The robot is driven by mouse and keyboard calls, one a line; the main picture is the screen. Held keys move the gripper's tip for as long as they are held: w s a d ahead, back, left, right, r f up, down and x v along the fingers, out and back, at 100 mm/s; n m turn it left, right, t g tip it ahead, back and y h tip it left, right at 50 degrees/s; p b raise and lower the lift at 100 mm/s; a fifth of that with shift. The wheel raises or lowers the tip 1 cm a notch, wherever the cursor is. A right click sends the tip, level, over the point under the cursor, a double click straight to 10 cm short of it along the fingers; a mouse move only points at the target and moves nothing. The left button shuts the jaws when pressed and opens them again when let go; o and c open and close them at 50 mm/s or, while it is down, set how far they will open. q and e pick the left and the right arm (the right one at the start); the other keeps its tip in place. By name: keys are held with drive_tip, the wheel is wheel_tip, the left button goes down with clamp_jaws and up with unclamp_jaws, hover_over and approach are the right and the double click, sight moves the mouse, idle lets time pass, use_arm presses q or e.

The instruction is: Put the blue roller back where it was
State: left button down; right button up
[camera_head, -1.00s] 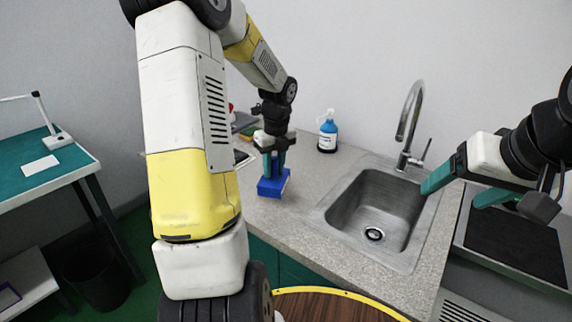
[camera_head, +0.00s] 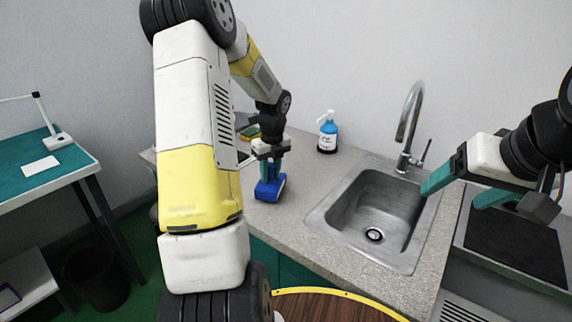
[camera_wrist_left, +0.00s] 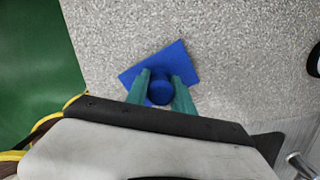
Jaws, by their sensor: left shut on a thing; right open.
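The blue roller (camera_head: 269,189) is below my left gripper (camera_head: 270,172), over the front left part of the counter. In the left wrist view the fingers of my left gripper (camera_wrist_left: 160,88) are closed on a round blue upper part of the roller (camera_wrist_left: 160,92). A wider, flat blue part spreads out beneath, turned at an angle. I cannot tell whether its underside touches the counter. My right gripper (camera_head: 455,190) is open and empty at the right, beside the sink.
The speckled counter (camera_head: 300,185) is clear around the roller. A blue soap bottle (camera_head: 327,133) stands at the back. The steel sink (camera_head: 375,205) with its tap (camera_head: 408,125) lies to the right. A green and yellow sponge (camera_head: 249,133) is behind my left arm.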

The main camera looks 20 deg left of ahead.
use_arm(q)
drive_tip(key=shift+s+d+f, duration=0.1)
drive_tip(key=shift+s+f, duration=0.1)
drive_tip(key=shift+f, duration=0.35)
drive_tip(key=c, duration=1.1)
unclamp_jaws()
drive_tip(key=shift+f, duration=0.1)
drive_tip(key=shift+w+r, duration=0.1)
drive_tip(key=shift+r, duration=0.45)
drive_tip(key=r, duration=0.8)
drive_tip(key=d+r, duration=0.1)
drive_tip(key=r, duration=0.3)
drive_tip(key=shift+s, duration=0.35)
drive_tip(key=shift+s+d+r+n+t+h, duration=0.75)
drive_tip(key=shift+s+d+r+n, duration=1.15)
drive_tip(key=shift+s+n, duration=2.3)
drive_tip(key=shift+s+d+r+n+t+h, duration=0.3)
drive_tip(key=shift+s+d+r+n+t, duration=0.9)
drive_tip(key=shift+s+d+n, duration=2.1)
drive_tip(key=shift+s+d+r+n+t+h, duration=0.65)
drive_tip(key=shift+s+d+r+n, duration=0.9)
drive_tip(key=shift+s+n, duration=3.45)
drive_tip(key=shift+w+a+r, duration=0.1)
drive_tip(key=shift+a+r, duration=0.1)
